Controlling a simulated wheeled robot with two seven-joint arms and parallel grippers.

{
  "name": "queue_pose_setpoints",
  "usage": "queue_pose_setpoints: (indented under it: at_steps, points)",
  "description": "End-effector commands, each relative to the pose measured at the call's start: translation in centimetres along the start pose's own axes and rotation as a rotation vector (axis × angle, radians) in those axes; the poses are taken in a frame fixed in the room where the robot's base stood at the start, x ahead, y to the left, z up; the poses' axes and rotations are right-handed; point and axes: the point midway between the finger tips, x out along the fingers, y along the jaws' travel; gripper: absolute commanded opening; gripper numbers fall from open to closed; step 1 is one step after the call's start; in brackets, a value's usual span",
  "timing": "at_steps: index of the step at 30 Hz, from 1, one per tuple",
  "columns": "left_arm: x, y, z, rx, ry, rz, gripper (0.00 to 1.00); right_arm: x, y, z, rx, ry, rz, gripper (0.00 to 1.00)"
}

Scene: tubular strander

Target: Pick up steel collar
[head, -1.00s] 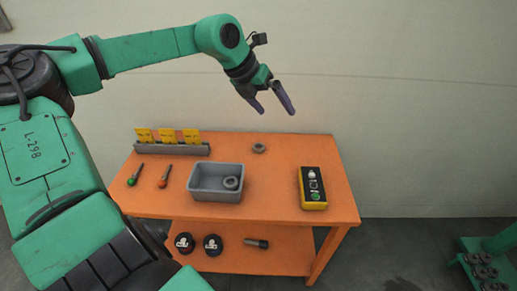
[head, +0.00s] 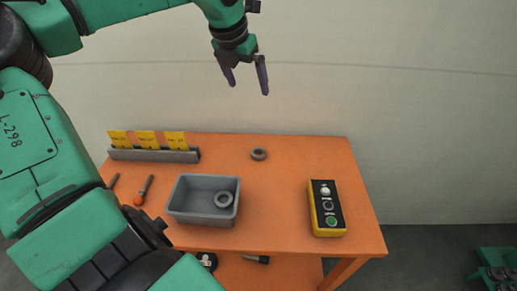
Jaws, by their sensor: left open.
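A grey ring, which looks like the steel collar (head: 259,154), lies flat on the orange table (head: 284,200) near its back edge. A second grey ring (head: 223,199) lies inside the grey bin (head: 190,213), at its right side. I cannot tell from looks alone which ring the task means. My left gripper (head: 247,86) is open and empty, fingers pointing down, in the air above the ring at the back edge and apart from it. My right gripper is not in view.
A yellow and black button box (head: 327,209) stands on the right. A grey rack with yellow cards (head: 147,141) stands back left, with screwdrivers (head: 146,187) before it. Dark parts lie on the lower shelf. The table between bin and button box is clear.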

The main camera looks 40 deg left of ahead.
Motion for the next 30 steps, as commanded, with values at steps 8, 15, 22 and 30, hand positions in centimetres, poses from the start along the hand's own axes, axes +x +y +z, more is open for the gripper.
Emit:
queue_pose_setpoints:
  at_steps: [8, 15, 22, 30]
  points:
    - [8.2, 0.0, -3.4, 0.000, 0.001, -0.001, 1.00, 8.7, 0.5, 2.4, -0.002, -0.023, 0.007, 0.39]
    - [14.0, 0.0, -5.8, 0.000, 0.000, -0.001, 1.00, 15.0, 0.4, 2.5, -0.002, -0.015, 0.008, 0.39]
    - [16.9, 0.0, -5.7, 0.000, 0.007, -0.001, 1.00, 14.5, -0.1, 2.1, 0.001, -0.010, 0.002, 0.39]
    - [22.6, 0.0, -5.6, -0.001, 0.003, 0.000, 1.00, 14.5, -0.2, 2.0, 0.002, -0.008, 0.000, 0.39]
